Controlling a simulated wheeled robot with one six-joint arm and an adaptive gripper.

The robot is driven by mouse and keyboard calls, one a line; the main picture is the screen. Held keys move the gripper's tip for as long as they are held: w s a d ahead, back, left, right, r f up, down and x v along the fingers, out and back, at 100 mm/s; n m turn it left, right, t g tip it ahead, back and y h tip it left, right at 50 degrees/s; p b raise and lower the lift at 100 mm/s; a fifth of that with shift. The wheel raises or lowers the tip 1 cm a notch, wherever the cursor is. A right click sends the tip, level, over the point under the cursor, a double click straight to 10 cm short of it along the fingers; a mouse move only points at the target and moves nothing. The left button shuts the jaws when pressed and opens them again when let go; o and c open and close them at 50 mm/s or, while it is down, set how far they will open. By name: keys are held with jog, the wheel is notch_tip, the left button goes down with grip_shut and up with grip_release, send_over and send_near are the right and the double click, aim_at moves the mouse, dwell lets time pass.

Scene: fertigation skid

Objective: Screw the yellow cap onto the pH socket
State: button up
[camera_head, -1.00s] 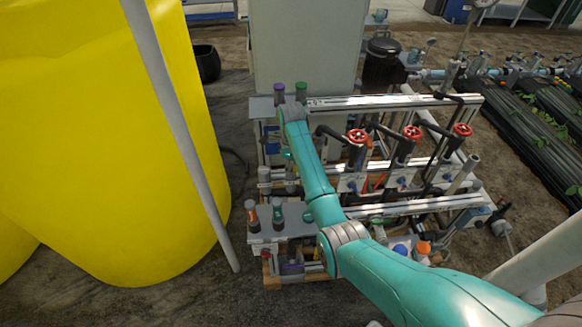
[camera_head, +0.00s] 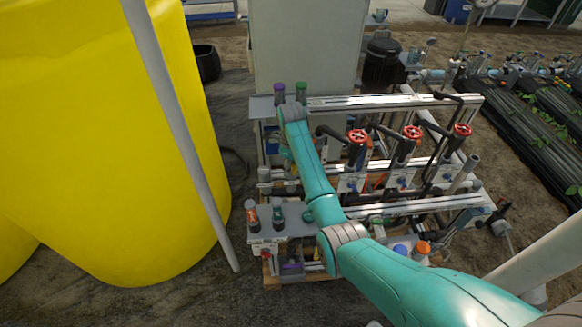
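I cannot tell which fitting is the pH socket. Bottles with a purple top (camera_head: 279,88) and a green top (camera_head: 301,89) stand on the back left shelf.
Red handwheels (camera_head: 357,136) stand on pipework right of my arm. A blue cap (camera_head: 400,249) and an orange cap (camera_head: 423,247) sit low at the front. A big yellow tank (camera_head: 110,150) and a grey pole (camera_head: 180,130) stand left. A grey cabinet (camera_head: 305,45) stands behind.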

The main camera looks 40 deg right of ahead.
jog(key=shift+o, duration=0.9)
jog(key=shift+r, duration=0.15)
jog(key=shift+r, duration=2.1)
jog(key=o, duration=0.5)
jog(key=shift+o, duration=0.2)
